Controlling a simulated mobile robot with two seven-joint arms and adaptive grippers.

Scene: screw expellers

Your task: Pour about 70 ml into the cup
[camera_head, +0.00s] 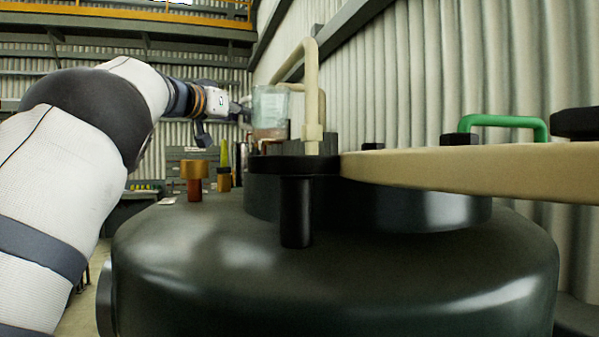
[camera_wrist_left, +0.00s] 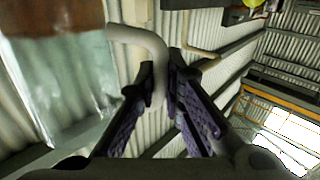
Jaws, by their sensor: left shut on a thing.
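My left gripper (camera_head: 240,108) is raised over the far side of a dark round machine. It is shut on the handle of a clear jug. The clear jug (camera_head: 270,103) looks about upright in the head view, with reddish-brown liquid low in it. In the left wrist view the jug (camera_wrist_left: 62,75) fills the upper left, and its pale curved handle (camera_wrist_left: 140,38) runs between the fingers of my left gripper (camera_wrist_left: 163,80). I cannot make out a cup for certain; the area under the jug is partly hidden by machine parts. My right gripper is not in view.
The dark machine body (camera_head: 330,270) fills the foreground. A beige bent pipe (camera_head: 312,85) stands close right of the jug. A long beige bar (camera_head: 480,168) crosses the right, with a green handle (camera_head: 505,121) behind. A brass-topped fitting (camera_head: 194,180) stands left of the jug.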

